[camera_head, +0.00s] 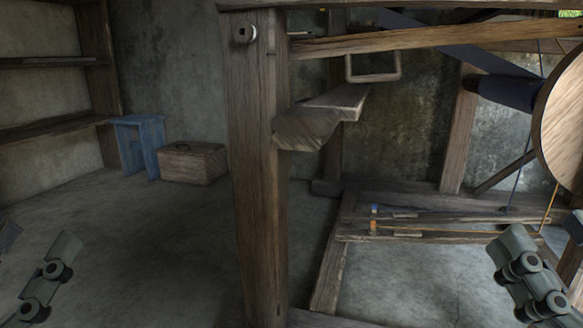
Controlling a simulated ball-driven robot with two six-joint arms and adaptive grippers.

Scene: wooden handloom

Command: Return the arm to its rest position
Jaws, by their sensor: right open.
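My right gripper (545,234) is at the lower right edge, in front of the loom's lower frame. Its two fingers stand apart with nothing between them; the outer one is cut off by the picture edge. My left gripper (36,238) is at the lower left edge over the floor. Its inner finger shows well and its outer finger only in part, with an empty gap between them. The wooden handloom (258,180) fills the middle and right, its thick front post standing between the two grippers.
A blue stool (139,138) and a wooden chest (192,163) stand by the back wall. Shelves (55,62) are at the far left. A round wooden disc (566,125) is above my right gripper. Low beams (332,265) lie near the floor. The left floor (150,240) is clear.

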